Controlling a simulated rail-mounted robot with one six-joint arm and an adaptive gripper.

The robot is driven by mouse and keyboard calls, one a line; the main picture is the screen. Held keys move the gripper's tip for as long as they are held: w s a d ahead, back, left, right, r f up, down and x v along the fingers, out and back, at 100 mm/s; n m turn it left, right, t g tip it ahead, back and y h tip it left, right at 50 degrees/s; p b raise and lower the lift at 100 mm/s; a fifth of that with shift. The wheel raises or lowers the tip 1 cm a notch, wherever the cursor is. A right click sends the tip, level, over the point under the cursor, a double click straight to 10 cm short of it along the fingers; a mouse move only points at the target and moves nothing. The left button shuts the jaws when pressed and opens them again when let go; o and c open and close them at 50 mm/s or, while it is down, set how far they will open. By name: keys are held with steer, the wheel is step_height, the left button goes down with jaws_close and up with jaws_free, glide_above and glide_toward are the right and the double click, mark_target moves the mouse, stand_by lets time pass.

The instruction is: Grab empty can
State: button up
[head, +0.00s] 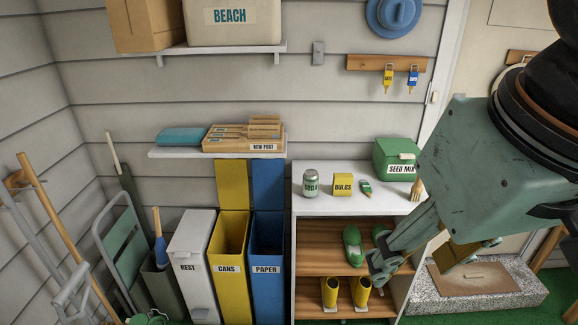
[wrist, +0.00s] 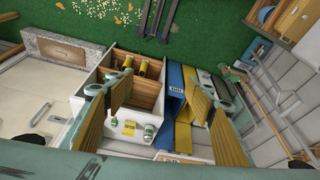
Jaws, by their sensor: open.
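The can (head: 310,184), green and silver with a label, stands upright at the left end of the white cabinet top (head: 330,206). In the wrist view the can (wrist: 149,132) shows between my two fingers but well beyond them. My gripper (head: 420,262) is open and empty, in front of the cabinet's right side and lower than its top in the head picture. Its yellow-padded fingers are spread wide in the wrist view (wrist: 160,82). The gripper is apart from the can and to its right in the head view.
Beside the can are a yellow bulbs box (head: 343,184), a small green bottle-like item (head: 366,187) and a green seed mix box (head: 393,160). Left of the cabinet stand the open yellow cans bin (head: 228,268), blue paper bin (head: 266,268) and rest bin (head: 190,262). A shelf (head: 215,152) hangs above them.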

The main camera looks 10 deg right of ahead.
steer(key=w+r+n+g+p, duration=0.1)
steer(key=w+r+n+p, duration=0.35)
steer(key=w, duration=1.15)
steer(key=n+g+p, duration=0.3)
steer(key=n+p, duration=0.7)
steer(key=p, duration=0.4)
glide_above(311, 173)
steer(key=shift+m, duration=0.25)
steer(key=shift+w+f, duration=0.1)
steer(key=shift+f, duration=9.7)
steer(key=shift+f, duration=0.1)
step_height(311, 173, down, 7)
steer(key=shift+f+p, duration=0.1)
steer(key=shift+p, duration=0.2)
steer(key=shift+f, duration=0.6)
